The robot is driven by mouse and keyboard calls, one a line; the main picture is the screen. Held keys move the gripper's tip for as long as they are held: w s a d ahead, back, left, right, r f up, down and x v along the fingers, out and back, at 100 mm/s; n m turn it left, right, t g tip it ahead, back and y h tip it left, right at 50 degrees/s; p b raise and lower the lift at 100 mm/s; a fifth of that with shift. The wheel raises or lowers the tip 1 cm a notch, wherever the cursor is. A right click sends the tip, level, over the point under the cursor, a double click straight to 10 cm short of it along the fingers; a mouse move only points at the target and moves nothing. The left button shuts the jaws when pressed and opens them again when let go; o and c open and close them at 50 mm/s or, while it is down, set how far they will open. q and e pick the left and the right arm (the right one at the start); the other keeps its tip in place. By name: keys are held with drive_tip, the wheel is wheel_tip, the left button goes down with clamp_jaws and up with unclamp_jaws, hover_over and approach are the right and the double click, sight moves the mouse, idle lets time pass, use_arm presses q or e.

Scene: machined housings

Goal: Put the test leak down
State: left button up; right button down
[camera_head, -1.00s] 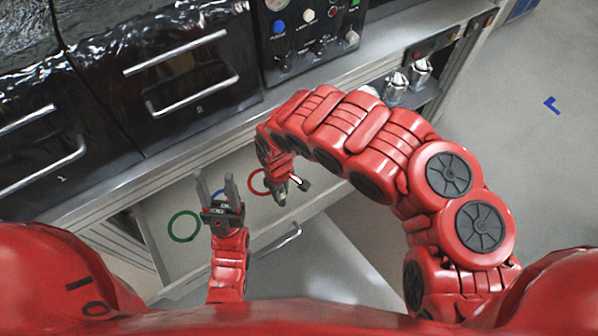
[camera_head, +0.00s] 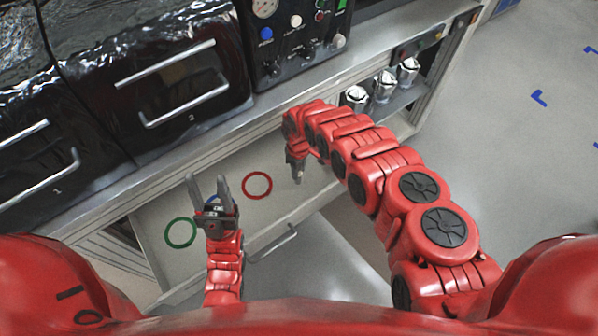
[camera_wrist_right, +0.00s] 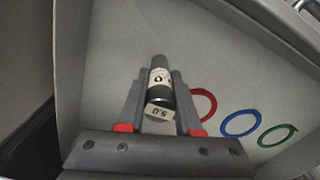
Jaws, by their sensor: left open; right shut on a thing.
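The test leak (camera_wrist_right: 160,82) is a small dark cylinder with a pale label band and a marked pale end. It lies between the fingers of my right gripper (camera_wrist_right: 154,82) in the right wrist view, and the gripper is shut on it. In the head view my right gripper (camera_head: 297,178) hangs over the right part of the open drawer (camera_head: 228,172), right of the red ring (camera_head: 257,185). I cannot tell whether the leak touches the drawer floor. My left gripper (camera_head: 207,182) is open and empty, in front of the blue ring, which it mostly hides.
A green ring (camera_head: 181,232) marks the drawer floor at left. The blue ring (camera_wrist_right: 240,123) shows clearly in the right wrist view. Several silver fittings (camera_head: 383,85) stand on a side shelf. Black numbered drawers (camera_head: 180,85) and a control panel (camera_head: 295,35) are behind.

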drive_tip(key=shift+f, duration=1.1)
drive_tip(key=c, duration=0.6)
unclamp_jaws()
drive_tip(key=shift+f, duration=0.1)
